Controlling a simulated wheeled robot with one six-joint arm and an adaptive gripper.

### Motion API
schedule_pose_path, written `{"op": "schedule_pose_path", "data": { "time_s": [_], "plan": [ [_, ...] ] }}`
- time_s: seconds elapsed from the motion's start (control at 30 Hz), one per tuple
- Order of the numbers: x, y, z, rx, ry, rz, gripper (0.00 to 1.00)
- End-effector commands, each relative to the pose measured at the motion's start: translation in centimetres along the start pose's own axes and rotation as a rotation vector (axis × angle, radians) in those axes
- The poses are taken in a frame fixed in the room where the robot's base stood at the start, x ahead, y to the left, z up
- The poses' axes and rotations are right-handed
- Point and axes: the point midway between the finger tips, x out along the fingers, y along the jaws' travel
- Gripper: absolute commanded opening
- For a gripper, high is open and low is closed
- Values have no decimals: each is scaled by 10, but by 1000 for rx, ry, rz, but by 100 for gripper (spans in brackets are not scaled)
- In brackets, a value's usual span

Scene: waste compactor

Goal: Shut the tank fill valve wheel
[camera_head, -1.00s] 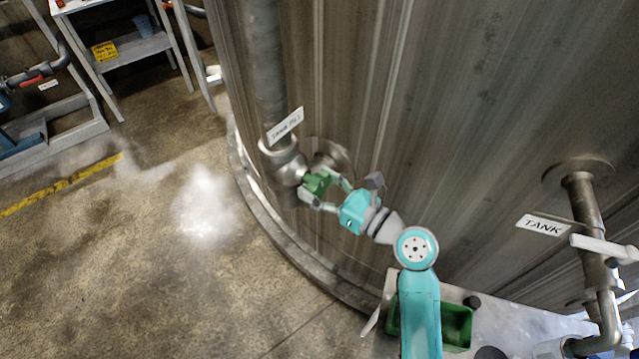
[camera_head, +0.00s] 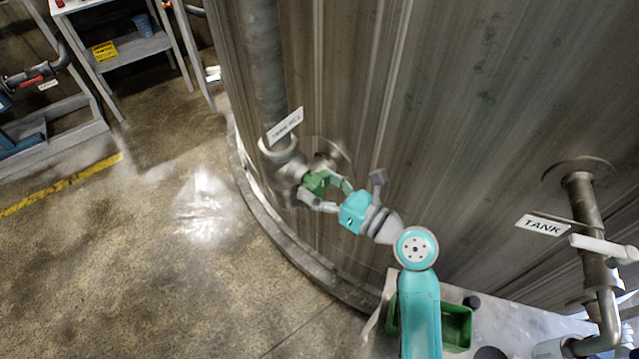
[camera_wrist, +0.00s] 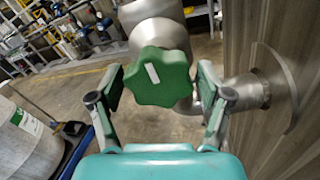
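The tank fill valve wheel (camera_head: 316,183) is a green lobed knob with a white mark on its face. It sits on a metal valve body at the tank wall, under a "TANK FILL" label (camera_head: 285,126). In the wrist view the wheel (camera_wrist: 158,76) faces me, its white mark tilted slightly from upright. My gripper (camera_head: 322,188) is at the wheel, one finger on each side. In the wrist view the fingers of my gripper (camera_wrist: 161,80) are spread, with narrow gaps seeming to show beside the wheel; contact is not clear.
The large tank wall (camera_head: 400,120) stands close on the right, with a flange (camera_wrist: 272,92) beside the valve. A second pipe with a "TANK" label (camera_head: 543,225) is at right. A green bin (camera_head: 457,326) is below my arm.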

Motion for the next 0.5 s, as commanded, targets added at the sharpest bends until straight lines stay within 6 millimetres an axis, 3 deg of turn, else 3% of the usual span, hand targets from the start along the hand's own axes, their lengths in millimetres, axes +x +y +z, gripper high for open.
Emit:
{"op": "schedule_pose_path", "data": {
  "time_s": [0.37,0.5],
  "plan": [
    [-1,0,1,-2,-1,0,91],
    [-12,-1,0,-2,-1,-2,91]
  ]
}}
